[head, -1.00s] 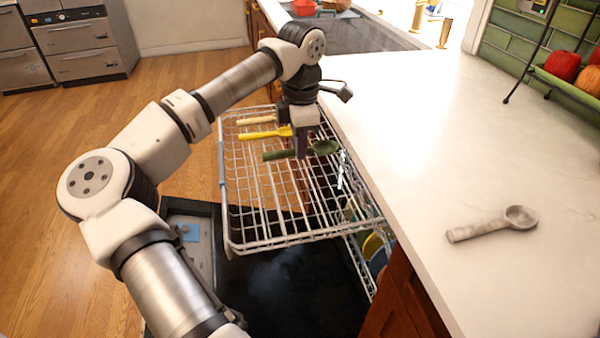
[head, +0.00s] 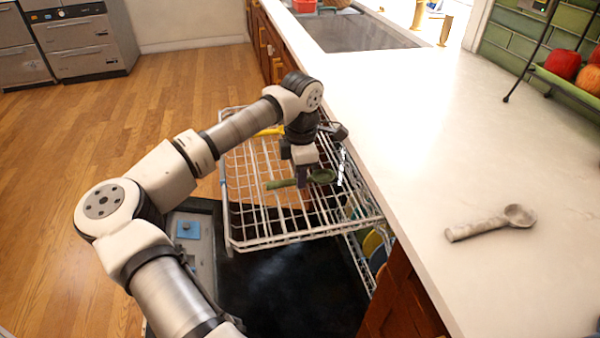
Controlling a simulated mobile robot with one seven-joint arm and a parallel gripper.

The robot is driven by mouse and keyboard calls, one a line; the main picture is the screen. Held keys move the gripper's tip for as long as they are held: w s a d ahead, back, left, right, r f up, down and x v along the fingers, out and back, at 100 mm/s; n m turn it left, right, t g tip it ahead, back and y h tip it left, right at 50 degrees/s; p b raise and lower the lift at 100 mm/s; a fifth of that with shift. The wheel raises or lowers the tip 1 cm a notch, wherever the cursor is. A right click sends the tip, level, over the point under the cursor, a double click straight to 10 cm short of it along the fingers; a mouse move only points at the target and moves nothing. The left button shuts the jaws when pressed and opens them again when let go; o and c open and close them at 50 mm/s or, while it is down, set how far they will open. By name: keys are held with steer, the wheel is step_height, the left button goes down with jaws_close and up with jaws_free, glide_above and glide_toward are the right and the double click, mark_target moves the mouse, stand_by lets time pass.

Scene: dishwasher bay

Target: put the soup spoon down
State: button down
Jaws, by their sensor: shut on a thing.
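A dark green spoon (head: 323,176), which I take to be the soup spoon, is held crosswise in my gripper (head: 302,181). Its handle points left and its bowl points right. My gripper points down and is shut on the spoon between handle and bowl. The spoon is over the pulled-out wire dishwasher rack (head: 284,239). I cannot tell whether it touches the wires.
A yellow utensil (head: 270,131) lies at the far end of the rack, partly behind my arm. A grey scoop (head: 492,223) lies on the white counter (head: 440,130) to the right. Plates (head: 373,243) stand below the rack. Much of the counter is clear.

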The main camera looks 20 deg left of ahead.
steer(key=c, duration=1.4)
jaws_free()
steer(key=shift+f, duration=0.15)
steer(key=shift+o, duration=0.2)
step_height(320, 180, up, 12)
steer(key=shift+r, duration=0.2)
steer(key=shift+d, duration=0.1)
